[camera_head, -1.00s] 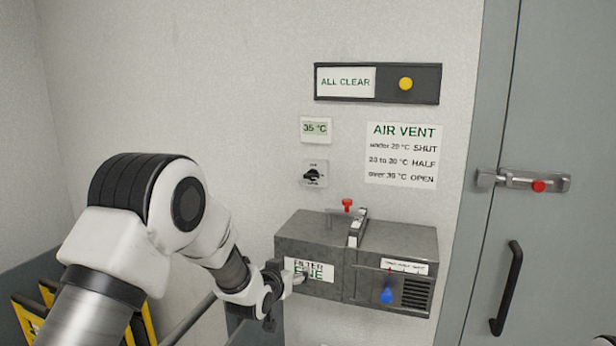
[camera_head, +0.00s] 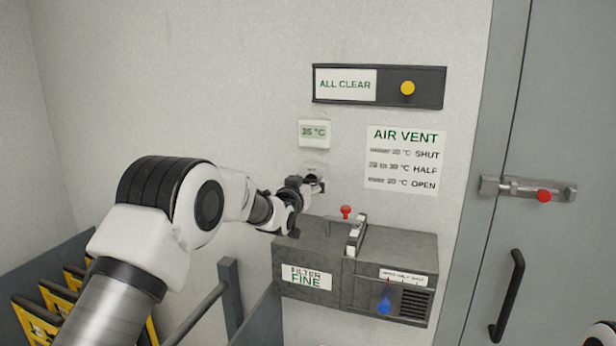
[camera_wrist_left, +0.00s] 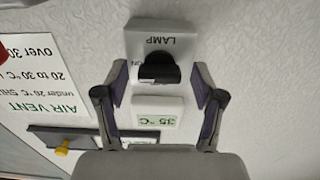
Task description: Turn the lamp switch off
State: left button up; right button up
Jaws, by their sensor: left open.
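The lamp switch is a small light plate (camera_wrist_left: 180,25) marked LAMP with a black knob (camera_wrist_left: 158,72), seen upside down in the left wrist view. Part of an ON mark shows beside the knob. My left gripper (camera_wrist_left: 159,78) is open, its fingers on either side of the knob and apart from it in that view; I cannot tell how far off the wall they are. In the head view my left gripper (camera_head: 315,184) is in front of the switch and hides its knob; only the plate's top edge (camera_head: 315,167) shows. My right gripper is not in view.
A 35 °C display (camera_head: 313,133) is just above the switch. A grey filter box (camera_head: 390,245) with a red knob (camera_head: 346,212) on top juts out below. An AIR VENT sign (camera_head: 405,158) and an ALL CLEAR panel (camera_head: 425,88) are on the wall. A latched door (camera_head: 560,110) stands right.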

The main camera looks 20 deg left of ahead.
pick_arm(q)
jog(key=shift+w+f, duration=0.1)
jog(key=shift+w, duration=0.15)
jog(key=shift+s+r, duration=0.2)
jog(key=shift+s, duration=0.15)
jog(key=shift+c, duration=1.3)
jog(key=shift+s+r, duration=0.15)
jog(key=shift+s, duration=0.05)
jog(key=c, duration=0.9)
